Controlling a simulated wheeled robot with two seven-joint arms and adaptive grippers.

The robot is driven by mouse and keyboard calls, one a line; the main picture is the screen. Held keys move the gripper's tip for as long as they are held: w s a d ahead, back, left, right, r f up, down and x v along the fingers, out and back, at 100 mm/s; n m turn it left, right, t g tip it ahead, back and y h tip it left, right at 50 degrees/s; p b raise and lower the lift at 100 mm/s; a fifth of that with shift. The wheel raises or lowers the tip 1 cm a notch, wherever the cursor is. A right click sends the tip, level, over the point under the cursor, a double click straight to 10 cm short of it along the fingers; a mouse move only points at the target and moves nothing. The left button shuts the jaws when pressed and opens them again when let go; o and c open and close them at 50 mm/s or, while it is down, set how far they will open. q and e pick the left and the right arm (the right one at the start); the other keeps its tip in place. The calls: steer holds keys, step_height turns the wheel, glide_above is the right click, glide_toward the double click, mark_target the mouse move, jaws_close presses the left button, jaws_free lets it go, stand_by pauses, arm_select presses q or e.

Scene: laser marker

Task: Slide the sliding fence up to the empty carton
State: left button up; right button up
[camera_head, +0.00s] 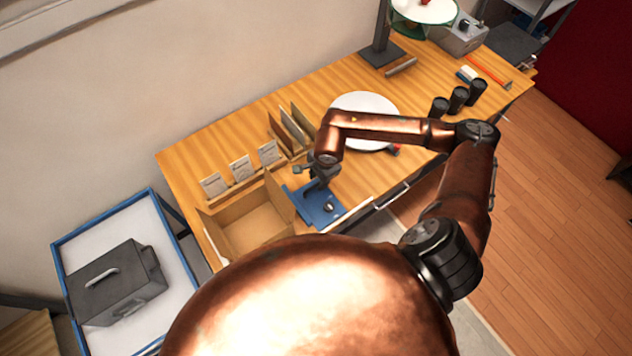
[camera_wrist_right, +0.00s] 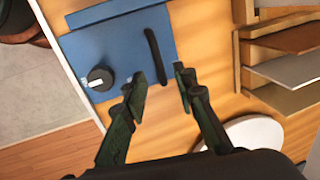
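The sliding fence appears as a blue piece (camera_head: 322,212) on the table, just right of the empty carton (camera_head: 247,213). The carton is open-topped with its flaps raised. I cannot tell whether fence and carton touch. In the right wrist view the blue piece (camera_wrist_right: 115,45) carries a dark round knob (camera_wrist_right: 98,79) and a thin black upright bar (camera_wrist_right: 156,58). My right gripper (camera_head: 318,178) is low over the fence's back part. In the wrist view its fingers (camera_wrist_right: 161,77) are apart and empty, with the black bar just beyond the tips. My left gripper is not in view.
A wooden rack with boards (camera_head: 287,131) stands behind the fence. Several cards (camera_head: 240,168) stand behind the carton. A white round plate (camera_head: 365,105) lies under my right forearm. Several black cups (camera_head: 458,99) stand farther right. A grey case (camera_head: 115,282) is at left.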

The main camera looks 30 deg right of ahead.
mark_target(316, 185)
steer(key=shift+w+f, duration=0.15)
steer(key=shift+f, duration=0.7)
steer(key=shift+w+f, duration=0.15)
steer(key=shift+f, duration=0.7)
jaws_close()
